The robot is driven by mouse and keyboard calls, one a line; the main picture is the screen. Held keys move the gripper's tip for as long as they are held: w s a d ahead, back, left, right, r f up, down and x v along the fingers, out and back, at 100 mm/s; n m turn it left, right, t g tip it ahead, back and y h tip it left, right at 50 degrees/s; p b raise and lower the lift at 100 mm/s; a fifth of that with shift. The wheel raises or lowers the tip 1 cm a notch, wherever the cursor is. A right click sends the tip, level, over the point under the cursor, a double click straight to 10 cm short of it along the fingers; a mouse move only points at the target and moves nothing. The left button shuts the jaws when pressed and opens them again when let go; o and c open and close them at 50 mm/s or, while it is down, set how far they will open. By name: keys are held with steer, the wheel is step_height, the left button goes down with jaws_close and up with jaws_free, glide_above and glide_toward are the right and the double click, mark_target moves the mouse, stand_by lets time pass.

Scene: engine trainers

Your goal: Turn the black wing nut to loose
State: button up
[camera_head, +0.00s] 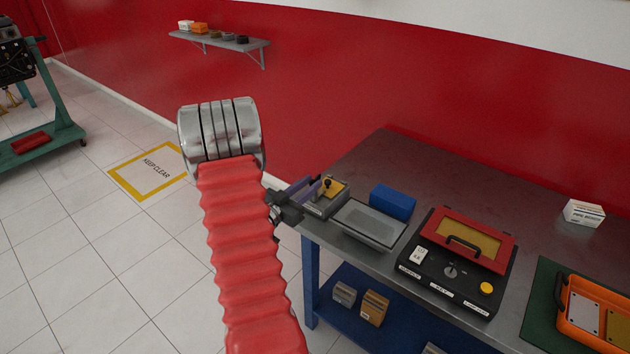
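A small black wing nut (327,183) stands on the yellow top plate of a grey block (331,203) at the left end of the workbench. My gripper (314,190) is just left of it, with its purple fingers pointing right toward the block. The fingertips are close to the wing nut. They are too small to tell whether they touch it or how far apart they are. My red ribbed arm sleeve fills the middle foreground.
The workbench (399,146) holds a grey tray (368,224), a blue box (392,202), a black control box with a red-framed lid (462,240), an orange case (590,312) and a white carton (584,212). A wall shelf (220,41) hangs behind.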

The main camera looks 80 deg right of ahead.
mark_target(315, 180)
steer(key=shift+x, duration=1.55)
steer(key=shift+a, duration=0.1)
steer(key=shift+c, duration=0.5)
jaws_close()
